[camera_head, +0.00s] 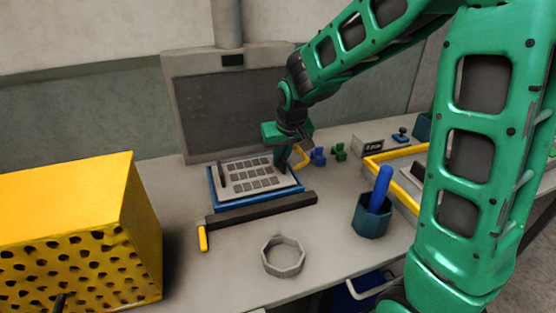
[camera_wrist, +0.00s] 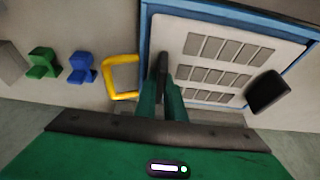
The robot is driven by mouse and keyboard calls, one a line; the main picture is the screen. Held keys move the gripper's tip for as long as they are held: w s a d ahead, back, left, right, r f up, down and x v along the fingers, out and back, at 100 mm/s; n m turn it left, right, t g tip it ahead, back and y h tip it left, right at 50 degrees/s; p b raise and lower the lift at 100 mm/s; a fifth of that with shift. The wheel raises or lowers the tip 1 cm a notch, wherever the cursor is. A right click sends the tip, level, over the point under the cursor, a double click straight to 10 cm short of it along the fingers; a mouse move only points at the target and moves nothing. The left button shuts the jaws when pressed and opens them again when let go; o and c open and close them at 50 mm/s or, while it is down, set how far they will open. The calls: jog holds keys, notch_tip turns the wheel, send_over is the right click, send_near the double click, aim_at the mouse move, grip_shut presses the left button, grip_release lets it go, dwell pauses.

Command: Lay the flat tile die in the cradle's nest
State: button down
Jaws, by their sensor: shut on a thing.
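The flat tile die (camera_head: 235,187) is a pale plate with rows of grey rectangles. It lies on or just over the blue cradle (camera_head: 216,198); I cannot tell whether it is fully seated. In the wrist view, the die (camera_wrist: 190,30) shows with the cradle's blue rim (camera_wrist: 230,9) along its edges. A dark upright piece stands at each end of the die. My gripper (camera_head: 281,160) is at the die's right end, pointing down. In the wrist view, my gripper (camera_wrist: 163,95) is shut on the dark piece there. The nest's floor is hidden under the die.
A dark bar (camera_head: 262,209) with a yellow end lies before the cradle. A grey ring (camera_head: 283,258), a blue cup (camera_head: 371,220) and a yellow box (camera_head: 70,220) stand nearer. Small blue (camera_head: 319,157) and green (camera_head: 340,152) pieces and a yellow loop (camera_wrist: 122,75) are beside my gripper.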

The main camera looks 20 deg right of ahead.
jog(key=shift+f, duration=0.2)
jog(key=c, duration=1.8)
grip_release()
jog(key=shift+c, duration=0.2)
jog(key=v, duration=1.2)
